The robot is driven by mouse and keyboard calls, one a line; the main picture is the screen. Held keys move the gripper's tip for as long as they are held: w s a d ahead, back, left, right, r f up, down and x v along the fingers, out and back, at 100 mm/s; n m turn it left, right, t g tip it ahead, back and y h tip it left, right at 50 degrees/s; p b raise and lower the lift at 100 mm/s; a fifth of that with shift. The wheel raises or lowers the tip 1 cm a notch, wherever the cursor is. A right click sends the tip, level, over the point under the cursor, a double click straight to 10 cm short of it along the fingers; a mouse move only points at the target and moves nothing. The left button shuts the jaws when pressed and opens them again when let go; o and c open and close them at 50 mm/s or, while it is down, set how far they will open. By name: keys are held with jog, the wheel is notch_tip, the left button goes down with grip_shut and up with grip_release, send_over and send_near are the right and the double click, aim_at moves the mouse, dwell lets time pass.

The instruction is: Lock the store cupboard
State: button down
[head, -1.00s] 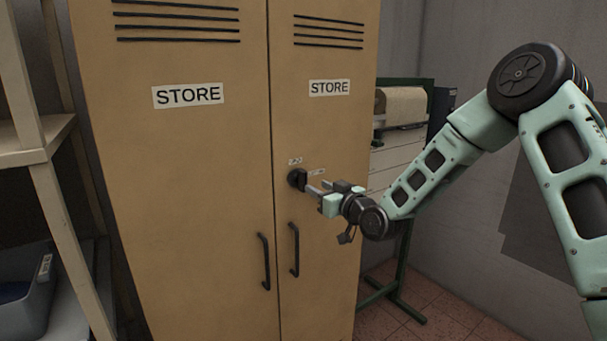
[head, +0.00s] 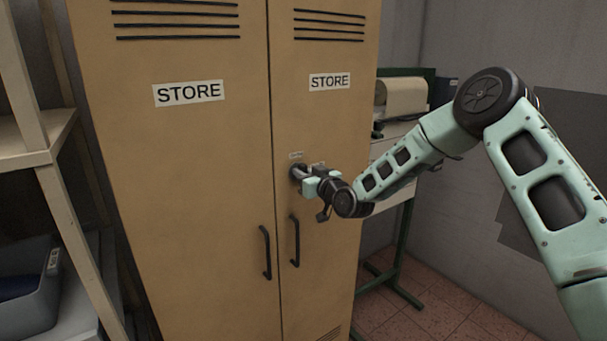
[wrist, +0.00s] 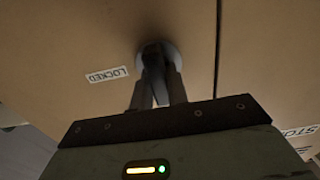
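The store cupboard (head: 190,200) is tan with two closed doors, each labelled STORE. A round dark lock knob (head: 294,173) sits on the right door near the seam. My gripper (head: 304,174) is at the knob. In the wrist view, the two fingers (wrist: 160,82) lie on either side of the grip of the knob (wrist: 156,52) and look closed on it; they hide part of it. A LOCKED label (wrist: 107,75) shows beside the knob in the wrist view, upside down. The other small label by the knob is partly hidden and unreadable in the head view.
Two black door handles (head: 295,241) hang below the knob. A wooden shelf (head: 35,150) with a grey bin (head: 30,300) stands at the left. A green-framed stand with a paper roll (head: 404,97) is behind my arm at the right. Some tiled floor is free there.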

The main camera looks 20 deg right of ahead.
jog(key=shift+f+m+b, duration=0.1)
jog(key=shift+m+b, duration=0.2)
jog(key=shift+b, duration=0.2)
jog(key=shift+f+m+b, duration=0.1)
jog(key=shift+m+b, duration=0.2)
jog(key=shift+b, duration=0.1)
jog(key=m+b, duration=0.2)
jog(key=shift+d+f+b, duration=0.1)
jog(key=shift+d+b, duration=0.05)
jog(key=shift+b, duration=0.25)
jog(key=m+b, duration=0.5)
jog(key=shift+d+m, duration=0.1)
jog(key=shift+m, duration=0.2)
jog(key=m+b, duration=0.3)
jog(key=m, duration=0.1)
jog(key=shift+d, duration=0.1)
jog(key=m+b, duration=0.2)
jog(key=m, duration=0.3)
jog(key=shift+b, duration=0.3)
